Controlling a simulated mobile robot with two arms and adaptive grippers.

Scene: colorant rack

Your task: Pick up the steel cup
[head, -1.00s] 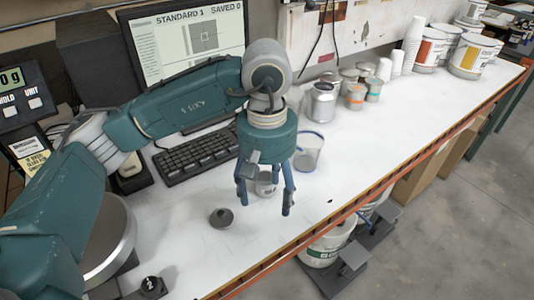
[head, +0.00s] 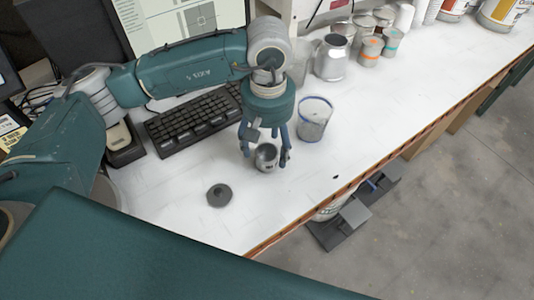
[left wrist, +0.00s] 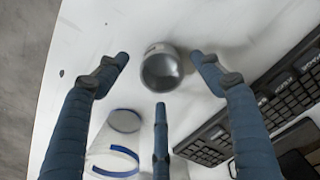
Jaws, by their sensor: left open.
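The steel cup (head: 266,158) is a small grey metal cup standing on the white bench, below my left gripper. It also shows in the left wrist view (left wrist: 160,70), its dark round mouth facing the camera. My left gripper (head: 266,151) points down with its blue fingers spread. In the left wrist view the open fingers (left wrist: 160,76) are spread around the cup, with visible gaps at both sides. The fingers partly hide the cup in the head view. My right gripper is not in view.
A clear cup with a blue rim (head: 314,119) stands right of the gripper. A dark round lid (head: 219,195) lies front left. A keyboard (head: 194,124) is behind left. A metal pitcher (head: 331,58) and tins stand at the back. The bench edge (head: 345,192) is at right.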

